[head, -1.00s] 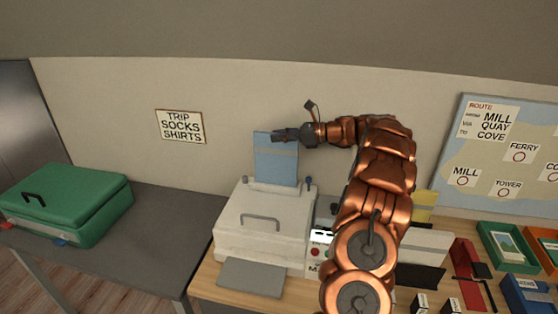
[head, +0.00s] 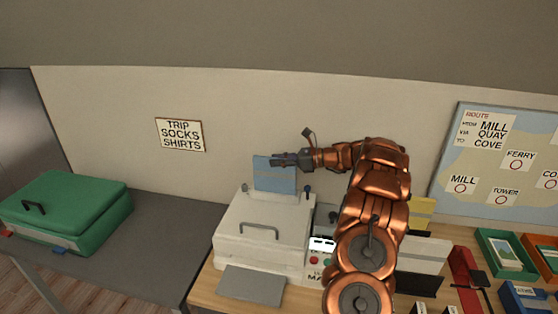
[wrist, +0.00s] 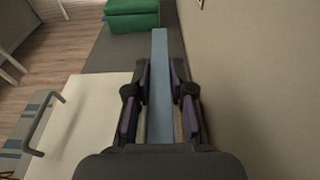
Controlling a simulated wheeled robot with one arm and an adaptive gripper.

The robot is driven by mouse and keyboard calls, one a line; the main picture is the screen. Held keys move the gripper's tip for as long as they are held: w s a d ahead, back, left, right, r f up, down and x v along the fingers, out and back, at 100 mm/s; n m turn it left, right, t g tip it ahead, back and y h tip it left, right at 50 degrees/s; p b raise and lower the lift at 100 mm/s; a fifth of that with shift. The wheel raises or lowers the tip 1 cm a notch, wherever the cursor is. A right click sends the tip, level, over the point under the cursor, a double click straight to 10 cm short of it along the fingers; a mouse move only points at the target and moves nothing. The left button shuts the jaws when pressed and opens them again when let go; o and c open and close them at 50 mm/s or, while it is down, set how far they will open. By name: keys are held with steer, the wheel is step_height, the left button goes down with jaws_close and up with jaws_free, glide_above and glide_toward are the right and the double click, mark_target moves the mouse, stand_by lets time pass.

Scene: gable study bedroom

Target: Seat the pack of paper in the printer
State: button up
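The pack of paper (head: 275,180) is a light blue slab standing upright at the back of the white printer (head: 262,222). Its lower part is hidden behind the printer's rear edge, so I cannot tell how deep it sits. My gripper (head: 280,159) is shut on the pack near its top, reaching in from the right. In the wrist view the pack (wrist: 160,85) runs edge-on between the two fingers (wrist: 160,110). The printer's lid (wrist: 85,110) with its handle lies to the left there.
A green suitcase (head: 70,210) sits on the dark table (head: 160,235) at left. The wall is close behind the printer. A grey tray (head: 252,283) juts out in front. Coloured trays (head: 500,252) and a red item (head: 465,275) lie at right.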

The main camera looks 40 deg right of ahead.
steer(key=o, duration=0.4)
steer(key=shift+c, duration=0.2)
steer(key=shift+r, duration=0.1)
steer(key=shift+d, duration=0.1)
steer(key=b+v, duration=0.3)
steer(key=v, duration=0.8)
steer(key=shift+s+d+r, duration=0.2)
steer(key=shift+s+r, duration=0.05)
steer(key=shift+s, duration=0.1)
